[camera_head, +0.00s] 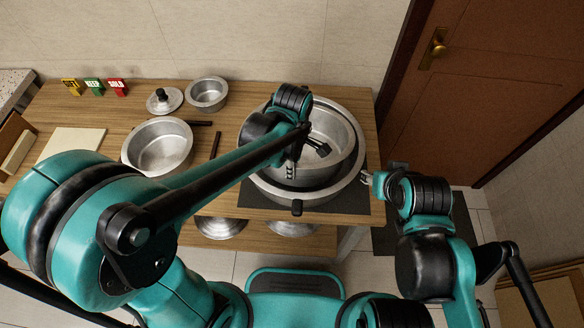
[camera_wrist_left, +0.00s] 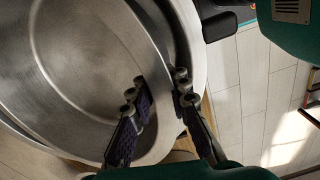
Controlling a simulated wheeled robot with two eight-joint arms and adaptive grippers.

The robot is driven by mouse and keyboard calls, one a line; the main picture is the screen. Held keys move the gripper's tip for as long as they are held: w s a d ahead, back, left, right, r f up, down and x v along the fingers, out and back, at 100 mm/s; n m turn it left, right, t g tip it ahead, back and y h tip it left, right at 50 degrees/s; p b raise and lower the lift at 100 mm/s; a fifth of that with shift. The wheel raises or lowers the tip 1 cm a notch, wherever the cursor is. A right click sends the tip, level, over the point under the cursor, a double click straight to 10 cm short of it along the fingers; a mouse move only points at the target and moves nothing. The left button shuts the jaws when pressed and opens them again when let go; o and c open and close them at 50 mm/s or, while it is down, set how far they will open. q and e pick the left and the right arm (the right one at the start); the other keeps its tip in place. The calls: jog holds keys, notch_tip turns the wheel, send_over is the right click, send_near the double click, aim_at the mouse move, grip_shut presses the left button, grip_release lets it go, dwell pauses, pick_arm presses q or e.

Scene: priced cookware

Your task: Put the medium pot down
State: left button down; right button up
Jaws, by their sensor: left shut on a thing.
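The medium pot (camera_head: 335,125), a grey metal pot, is inside or just above the wider large pot (camera_head: 335,189) at the table's right end. I cannot tell whether its base rests on the large pot. My left gripper (camera_head: 306,160) reaches over it, shut on its rim. In the left wrist view, one finger is inside the medium pot (camera_wrist_left: 80,60) and one outside, with the wall between the left gripper's fingers (camera_wrist_left: 160,108). My right gripper (camera_head: 369,179) is beside the large pot at the table's right edge; its jaws are too small to read.
A dark mat (camera_head: 347,202) lies under the large pot. Another pot (camera_head: 160,148), a small pot (camera_head: 207,93) and a lid (camera_head: 164,101) stand to the left. Price signs (camera_head: 93,87) stand at the back left. A door (camera_head: 495,80) is on the right.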

pick_arm(q)
jog(key=shift+f+b, duration=0.3)
jog(key=shift+f, duration=0.15)
jog(key=c, duration=1.4)
grip_release()
jog(key=shift+c, duration=0.2)
